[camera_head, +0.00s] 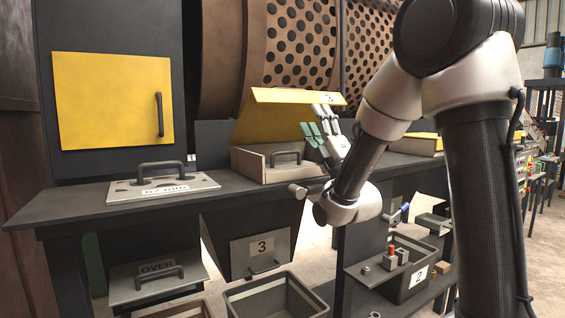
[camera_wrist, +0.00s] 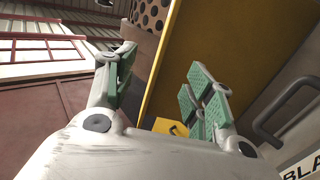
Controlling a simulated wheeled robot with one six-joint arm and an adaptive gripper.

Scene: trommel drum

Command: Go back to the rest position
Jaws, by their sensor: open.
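My gripper (camera_head: 322,134) is in front of the open yellow lid of a box on the bench. Its fingers with green pads point up and to the left, and nothing is between them. In the wrist view my gripper (camera_wrist: 160,85) shows its two fingers spread wide apart, with the yellow panel (camera_wrist: 182,62) behind the gap. My arm is folded, with its elbow high at the right of the head view and the wrist low beside the bench edge.
The dark bench (camera_head: 70,208) carries a handled plate (camera_head: 163,186) and the box (camera_head: 262,168) with its yellow lid (camera_head: 280,110) raised. A perforated drum (camera_head: 300,45) stands behind. Below are a bin marked 3 (camera_head: 262,250), an open bin (camera_head: 275,298) and a bin marked 2 (camera_head: 415,276).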

